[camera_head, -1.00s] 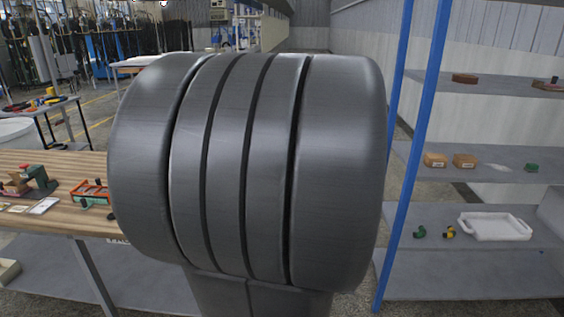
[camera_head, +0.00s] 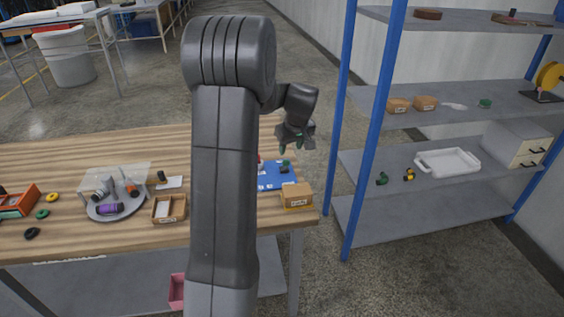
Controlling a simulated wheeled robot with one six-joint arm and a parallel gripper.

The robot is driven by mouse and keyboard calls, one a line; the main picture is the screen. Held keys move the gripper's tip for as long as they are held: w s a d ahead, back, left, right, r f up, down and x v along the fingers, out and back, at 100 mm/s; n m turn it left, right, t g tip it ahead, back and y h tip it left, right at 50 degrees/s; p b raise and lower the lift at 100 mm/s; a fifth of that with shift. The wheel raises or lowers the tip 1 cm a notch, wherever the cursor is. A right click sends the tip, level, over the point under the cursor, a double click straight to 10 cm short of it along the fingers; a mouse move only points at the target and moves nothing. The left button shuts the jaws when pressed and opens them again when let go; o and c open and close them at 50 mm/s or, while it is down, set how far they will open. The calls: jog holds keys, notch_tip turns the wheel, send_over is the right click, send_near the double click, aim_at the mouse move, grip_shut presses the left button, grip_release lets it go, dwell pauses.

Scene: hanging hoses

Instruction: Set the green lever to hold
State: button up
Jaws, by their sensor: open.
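My gripper (camera_head: 295,146) is open and hangs above the back right part of the wooden workbench (camera_head: 120,236). Below it, a blue panel or mat (camera_head: 271,180) lies near the bench's right end, partly hidden by my arm. A small dark green piece (camera_head: 286,167) stands on the blue panel, just under my gripper and apart from it. It may be the green lever, but it is too small to tell its shape or setting. Green bits also show at the fingertips, and I cannot tell what they are.
A cardboard box (camera_head: 297,196) sits at the bench's right corner. A round grey tray (camera_head: 117,206) and an open brown box (camera_head: 169,208) stand left of my arm. A blue-posted shelf (camera_head: 430,190) with a white tray (camera_head: 447,161) rises at right, across a floor gap.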

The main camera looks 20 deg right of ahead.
aim_at(287, 162)
jog(key=p+x, duration=0.1)
jog(key=x, duration=1)
jog(key=shift+f, duration=0.1)
grip_shut()
